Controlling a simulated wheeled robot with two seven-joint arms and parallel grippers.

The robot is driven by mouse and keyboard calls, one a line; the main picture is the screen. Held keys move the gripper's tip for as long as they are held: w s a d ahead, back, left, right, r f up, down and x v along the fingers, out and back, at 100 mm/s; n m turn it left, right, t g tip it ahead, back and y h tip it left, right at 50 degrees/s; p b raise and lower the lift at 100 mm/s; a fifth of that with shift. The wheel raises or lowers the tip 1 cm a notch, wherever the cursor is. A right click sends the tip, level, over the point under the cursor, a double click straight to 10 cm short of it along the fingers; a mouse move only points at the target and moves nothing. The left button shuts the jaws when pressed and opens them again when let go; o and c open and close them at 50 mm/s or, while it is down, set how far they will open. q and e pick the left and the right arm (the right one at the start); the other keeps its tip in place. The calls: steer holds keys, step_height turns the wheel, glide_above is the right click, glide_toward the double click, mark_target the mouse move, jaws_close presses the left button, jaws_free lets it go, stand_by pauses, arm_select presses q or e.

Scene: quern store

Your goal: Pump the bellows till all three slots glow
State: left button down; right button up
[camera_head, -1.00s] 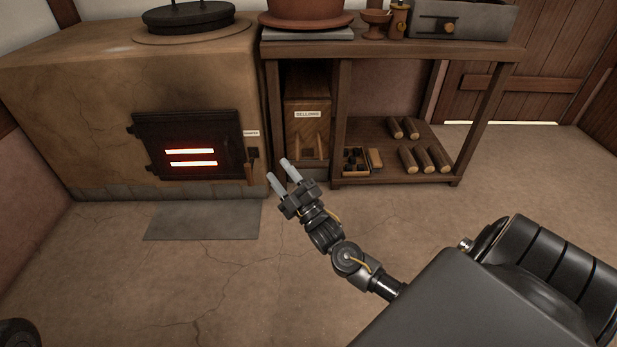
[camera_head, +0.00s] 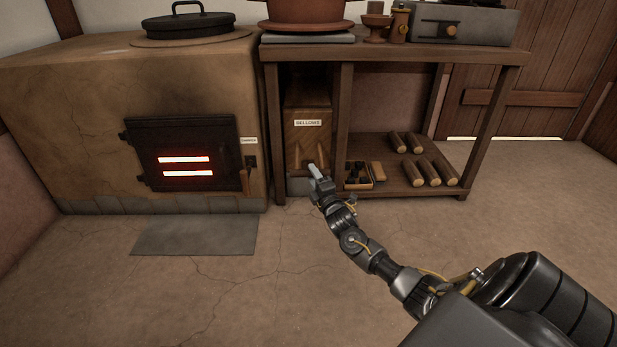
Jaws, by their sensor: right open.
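The wooden bellows (camera_head: 306,140), labelled BELLOWS, stands in the narrow bay under the bench, with slanted wooden handles on its lower front. My right gripper (camera_head: 313,168) is open in front of the bellows' lower front, close to the handles. I cannot tell whether it touches them, and its far finger is partly hidden. The dark stove door (camera_head: 205,133) shows two glowing slots, an upper one (camera_head: 184,159) and a lower one (camera_head: 188,173). I see no third glowing slot. My left gripper is not in view.
A damper handle (camera_head: 246,180) sits right of the stove door. A small box of dark lumps (camera_head: 356,182) and several logs (camera_head: 428,171) lie on the lower shelf of the bench (camera_head: 400,48). A grey slab (camera_head: 195,236) lies before the stove. The floor in front is clear.

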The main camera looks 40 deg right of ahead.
steer(key=shift+b+x, duration=0.95)
steer(key=shift+x, duration=1.1)
steer(key=shift+c, duration=0.4)
jaws_close()
